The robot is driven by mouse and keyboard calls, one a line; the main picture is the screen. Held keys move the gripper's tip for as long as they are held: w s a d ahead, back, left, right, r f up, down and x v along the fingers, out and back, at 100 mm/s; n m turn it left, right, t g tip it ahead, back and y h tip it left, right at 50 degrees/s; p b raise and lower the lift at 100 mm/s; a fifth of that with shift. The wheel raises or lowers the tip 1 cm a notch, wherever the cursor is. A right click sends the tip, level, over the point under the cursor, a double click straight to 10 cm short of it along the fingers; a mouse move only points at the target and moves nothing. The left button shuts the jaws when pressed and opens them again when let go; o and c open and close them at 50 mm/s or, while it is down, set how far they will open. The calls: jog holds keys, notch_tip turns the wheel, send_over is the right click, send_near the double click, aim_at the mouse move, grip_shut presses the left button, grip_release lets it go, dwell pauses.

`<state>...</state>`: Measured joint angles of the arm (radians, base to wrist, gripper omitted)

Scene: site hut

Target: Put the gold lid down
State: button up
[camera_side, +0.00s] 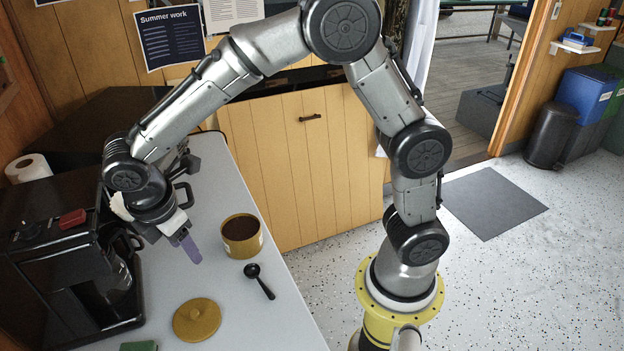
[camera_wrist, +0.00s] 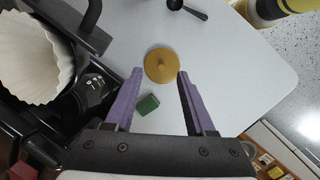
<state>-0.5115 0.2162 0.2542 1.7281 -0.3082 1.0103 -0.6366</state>
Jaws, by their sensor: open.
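My gripper (camera_side: 192,250) is open and empty. It hangs above the worktop, farther back than the lid and apart from it. The gold tin (camera_side: 240,239) stands upright without a cover, right of my gripper, with dark brown contents.
A black scoop (camera_side: 259,281) lies between the tin and the lid. A green block (camera_side: 139,347) lies close to the lid. A black coffee machine (camera_side: 70,280) stands on the left, with a white paper filter (camera_wrist: 28,55) near my gripper. Worktop right of the lid is clear.

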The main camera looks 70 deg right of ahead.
jog(key=s+d+r+m+t+y, duration=0.2)
jog(key=s+d+r+m, duration=0.6)
jog(key=s+d+r, duration=0.2)
jog(key=s+d+m+t, duration=0.2)
jog(key=s+d+m, duration=0.2)
jog(key=s+m, duration=0.3)
jog(key=s, duration=0.3)
jog(key=shift+s+t+y, duration=0.25)
jog(key=shift+t+y, duration=0.05)
jog(key=shift+y, duration=0.1)
